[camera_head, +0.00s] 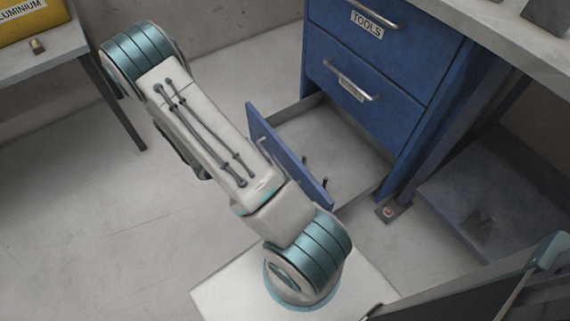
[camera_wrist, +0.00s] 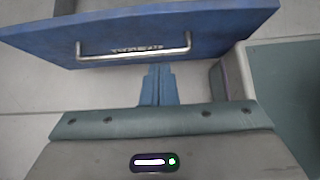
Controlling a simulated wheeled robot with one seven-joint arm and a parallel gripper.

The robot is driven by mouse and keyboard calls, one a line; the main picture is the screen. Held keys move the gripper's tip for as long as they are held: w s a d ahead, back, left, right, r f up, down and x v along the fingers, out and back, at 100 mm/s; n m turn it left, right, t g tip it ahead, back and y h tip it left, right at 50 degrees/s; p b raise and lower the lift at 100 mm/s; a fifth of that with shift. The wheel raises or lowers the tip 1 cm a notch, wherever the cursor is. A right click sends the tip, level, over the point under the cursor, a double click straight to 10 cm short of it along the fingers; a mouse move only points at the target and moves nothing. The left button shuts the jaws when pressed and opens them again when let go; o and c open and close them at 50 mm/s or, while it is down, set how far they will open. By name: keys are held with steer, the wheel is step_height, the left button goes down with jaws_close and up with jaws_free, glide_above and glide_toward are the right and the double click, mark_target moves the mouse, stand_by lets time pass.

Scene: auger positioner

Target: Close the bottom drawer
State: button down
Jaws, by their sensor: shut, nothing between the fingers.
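The bottom drawer (camera_head: 290,155) of the blue cabinet (camera_head: 375,75) is pulled out in the head view, and its inside shows. Its blue front panel is partly hidden behind my arm. In the wrist view the drawer front (camera_wrist: 220,25) spans the top, with a metal bar handle (camera_wrist: 134,53) and a small label that is too blurred to read. My gripper (camera_wrist: 158,72) is shut and empty, its blue fingers pointing at the drawer front just below the handle. I cannot tell whether the fingertips touch the panel. My gripper is hidden in the head view.
The drawers above, one labelled TOOLS (camera_head: 367,24), are shut. A grey table (camera_head: 40,58) with a yellow bin (camera_head: 28,18) stands at the left. A workbench top (camera_head: 500,30) is at the upper right. The floor (camera_head: 120,210) to the left is clear.

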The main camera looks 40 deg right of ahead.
mark_target(292, 162)
steer(key=b+x, duration=0.1)
steer(key=x, duration=0.2)
steer(key=b+x, duration=0.2)
steer(key=x, duration=0.2)
steer(key=d+r+b+x, duration=0.1)
steer(key=x, duration=0.3)
steer(key=shift+s+r, duration=0.1)
steer(key=shift+s, duration=0.05)
steer(key=shift+d+r+b, duration=0.1)
steer(key=shift+d+b, duration=0.2)
steer(key=shift+d, duration=0.5)
